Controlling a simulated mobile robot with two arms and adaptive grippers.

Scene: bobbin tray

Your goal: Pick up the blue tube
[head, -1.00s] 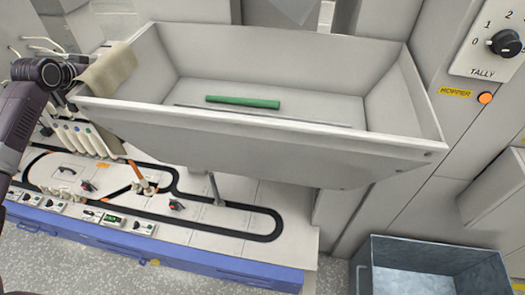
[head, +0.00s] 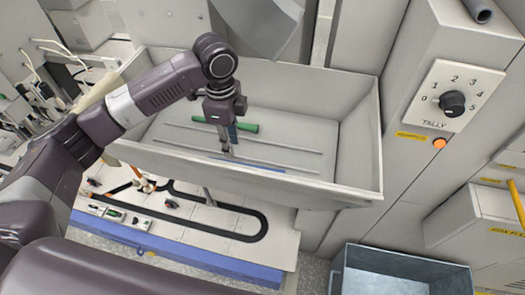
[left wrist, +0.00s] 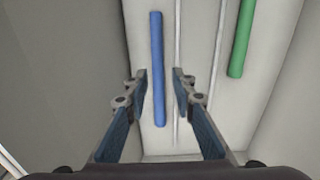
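The blue tube (head: 262,166) lies on the floor of the grey hopper (head: 362,185), close to the near wall. It shows long and slim in the left wrist view (left wrist: 158,60). My left gripper (head: 226,152) points down into the hopper, above the tube's left part. In the left wrist view, my left gripper (left wrist: 160,78) is open, with the tube lined up between its fingers; I cannot tell how far above it the fingertips are. The green tube (head: 250,127) lies farther back, partly hidden by my gripper, and at right in the left wrist view (left wrist: 240,35). My right gripper is not in view.
Thin ridges (head: 300,150) run along the hopper floor. The hopper walls stand around the gripper. A blue-grey bin (head: 395,258) stands below at right. A tally dial (head: 453,104) is on the cabinet at right. A track board (head: 235,230) lies below the hopper.

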